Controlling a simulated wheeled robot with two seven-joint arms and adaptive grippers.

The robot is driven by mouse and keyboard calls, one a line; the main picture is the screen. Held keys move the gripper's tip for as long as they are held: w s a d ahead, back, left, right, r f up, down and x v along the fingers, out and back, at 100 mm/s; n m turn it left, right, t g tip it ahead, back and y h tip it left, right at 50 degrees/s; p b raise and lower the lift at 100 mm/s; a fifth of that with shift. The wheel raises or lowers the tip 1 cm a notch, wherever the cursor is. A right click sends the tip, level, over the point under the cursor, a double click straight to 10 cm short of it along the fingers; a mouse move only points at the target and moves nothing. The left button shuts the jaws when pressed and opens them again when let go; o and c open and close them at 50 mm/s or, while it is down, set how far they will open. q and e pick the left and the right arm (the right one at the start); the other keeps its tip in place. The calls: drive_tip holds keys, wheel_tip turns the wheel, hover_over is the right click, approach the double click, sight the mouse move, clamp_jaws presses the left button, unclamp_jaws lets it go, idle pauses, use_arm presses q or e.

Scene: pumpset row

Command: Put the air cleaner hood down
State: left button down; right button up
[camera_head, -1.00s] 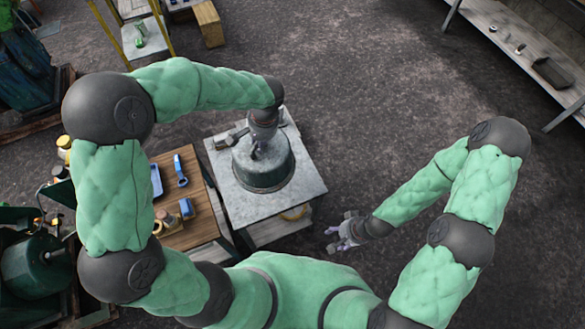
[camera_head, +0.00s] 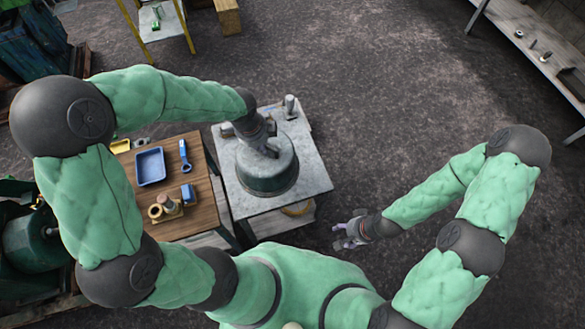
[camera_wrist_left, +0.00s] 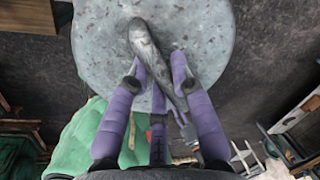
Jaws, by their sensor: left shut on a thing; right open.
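The air cleaner hood (camera_head: 266,172) is a dark green drum with a grey top. It is over the grey metal table (camera_head: 310,182); I cannot tell whether its bottom rim touches the table top. My left gripper (camera_head: 270,150) is at its top, and the hand hides part of it. In the left wrist view, the hood's round grey top (camera_wrist_left: 100,45) fills the upper middle. The left fingers (camera_wrist_left: 160,75) are shut on the grey bar-like handle (camera_wrist_left: 150,50) across it. My right gripper (camera_head: 347,236) is open and empty, off the table's right front side.
A grey cylindrical part (camera_head: 290,105) stands at the table's back edge. A wooden table (camera_head: 205,212) to the left holds a blue tray (camera_head: 150,166), a blue tool (camera_head: 184,156) and small parts. A long bench (camera_head: 520,50) is at upper right. The floor between is clear.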

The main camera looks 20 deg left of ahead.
sight(279, 141)
use_arm(q)
drive_tip(key=m, duration=0.3)
drive_tip(key=a+f+m, duration=0.1)
drive_tip(key=shift+s+m+h+b, duration=0.3)
drive_tip(key=shift+s+h+b, duration=0.1)
drive_tip(key=m, duration=0.2)
drive_tip(key=m+g, duration=0.1)
drive_tip(key=shift+s+a+f, duration=0.25)
drive_tip(key=shift+s, duration=0.05)
drive_tip(key=shift+b, duration=0.3)
drive_tip(key=shift+m, duration=0.3)
drive_tip(key=w+d+f+b, duration=0.1)
drive_tip(key=w, duration=0.1)
drive_tip(key=w+d+f+b, duration=0.1)
drive_tip(key=w+d+f, duration=0.1)
drive_tip(key=w, duration=0.1)
drive_tip(key=w+d+f+b, duration=0.1)
drive_tip(key=w+d, duration=0.1)
drive_tip(key=shift+w+f, duration=0.15)
drive_tip(key=shift+w, duration=0.05)
drive_tip(key=w+d+f+b, duration=0.2)
drive_tip(key=w+f+b, duration=0.1)
drive_tip(key=f, duration=0.5)
drive_tip(key=shift+w+d+f, duration=0.35)
drive_tip(key=shift+w, duration=0.25)
drive_tip(key=shift+f, duration=0.1)
drive_tip(key=c, duration=1.1)
unclamp_jaws()
drive_tip(key=shift+s, duration=0.1)
